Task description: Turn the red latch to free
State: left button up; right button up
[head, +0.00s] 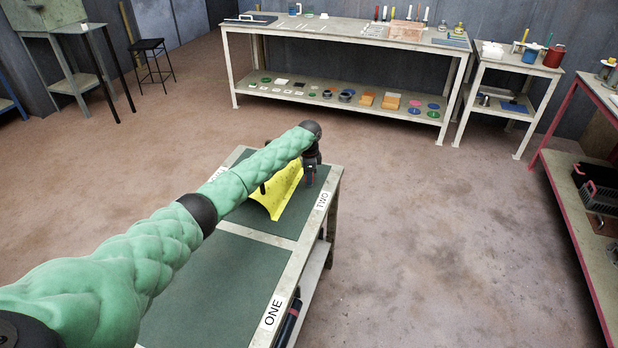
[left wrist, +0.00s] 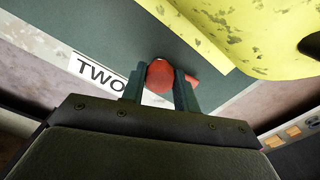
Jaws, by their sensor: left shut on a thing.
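The red latch (left wrist: 160,77) shows in the left wrist view between the two fingers of my left gripper (left wrist: 160,88). The gripper is shut on its round red part, and a red arm of the latch sticks out to the right past the finger. In the head view my left gripper (head: 310,176) points down at the far right of the table, beside a yellow curved piece (head: 283,194). The latch itself cannot be made out there. The yellow piece (left wrist: 245,30) also shows in the left wrist view, just beyond the latch. My right gripper is not in view.
The table (head: 225,285) has green mats and labels ONE (head: 272,312) and TWO (head: 323,200). The mat by ONE is bare where visible. A long workbench (head: 340,31) with tools and a small side table (head: 512,66) stand at the back. Open floor lies right of the table.

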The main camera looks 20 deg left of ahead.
pick_arm(q)
jog(key=shift+a+m, duration=0.1)
jog(key=shift+m, duration=0.9)
jog(key=shift+w+r, duration=0.1)
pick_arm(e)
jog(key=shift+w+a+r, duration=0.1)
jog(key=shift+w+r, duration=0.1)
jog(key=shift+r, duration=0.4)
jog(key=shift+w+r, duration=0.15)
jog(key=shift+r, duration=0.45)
pick_arm(q)
jog(key=o, duration=1)
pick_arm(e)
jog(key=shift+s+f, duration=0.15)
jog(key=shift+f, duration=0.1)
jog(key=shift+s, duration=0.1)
